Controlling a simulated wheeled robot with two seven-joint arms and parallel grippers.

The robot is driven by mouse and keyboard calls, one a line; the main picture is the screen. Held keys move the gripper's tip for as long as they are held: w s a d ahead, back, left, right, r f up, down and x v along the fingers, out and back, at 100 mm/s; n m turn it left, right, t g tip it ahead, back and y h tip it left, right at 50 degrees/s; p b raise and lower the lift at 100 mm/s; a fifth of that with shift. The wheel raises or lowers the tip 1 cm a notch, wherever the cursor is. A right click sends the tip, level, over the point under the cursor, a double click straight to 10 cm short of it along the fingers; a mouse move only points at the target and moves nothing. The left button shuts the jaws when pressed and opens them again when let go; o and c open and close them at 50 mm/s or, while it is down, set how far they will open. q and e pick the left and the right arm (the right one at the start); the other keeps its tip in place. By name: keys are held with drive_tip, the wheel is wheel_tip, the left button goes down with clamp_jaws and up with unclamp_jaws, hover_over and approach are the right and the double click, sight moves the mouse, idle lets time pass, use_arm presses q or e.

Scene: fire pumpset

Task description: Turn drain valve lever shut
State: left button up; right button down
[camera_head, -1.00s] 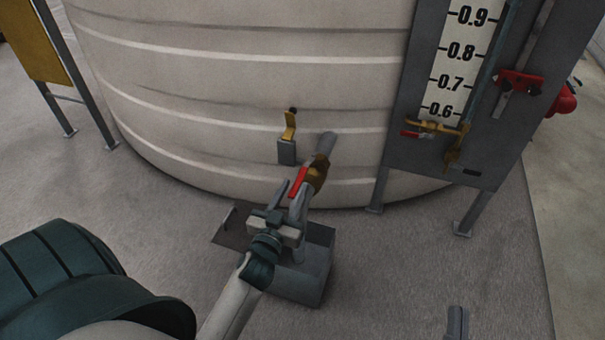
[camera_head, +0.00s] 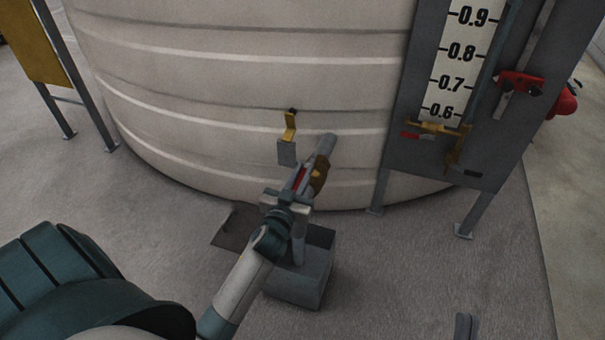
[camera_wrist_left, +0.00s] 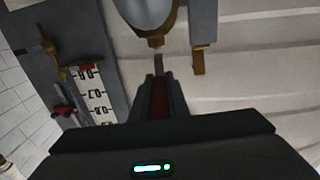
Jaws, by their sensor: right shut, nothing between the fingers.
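The drain valve has a brass body (camera_head: 320,173) on a grey outlet pipe low on the tank, and a red lever (camera_head: 301,178). In the left wrist view the red lever (camera_wrist_left: 158,97) lies lengthwise between my fingers, with little or no gap beside it. My left gripper (camera_head: 297,180) is shut on the lever; its fingers partly hide it. It also shows in the left wrist view (camera_wrist_left: 158,90). My right gripper (camera_head: 465,325) shows only at the bottom edge, shut and empty, away from the valve.
A grey box (camera_head: 302,285) stands on the floor below the valve. A yellow-handled fitting (camera_head: 290,127) sits on the tank (camera_head: 230,90) just above left. A gauge panel (camera_head: 455,150) with brass and red valves stands to the right.

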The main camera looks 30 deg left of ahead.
use_arm(q)
clamp_jaws()
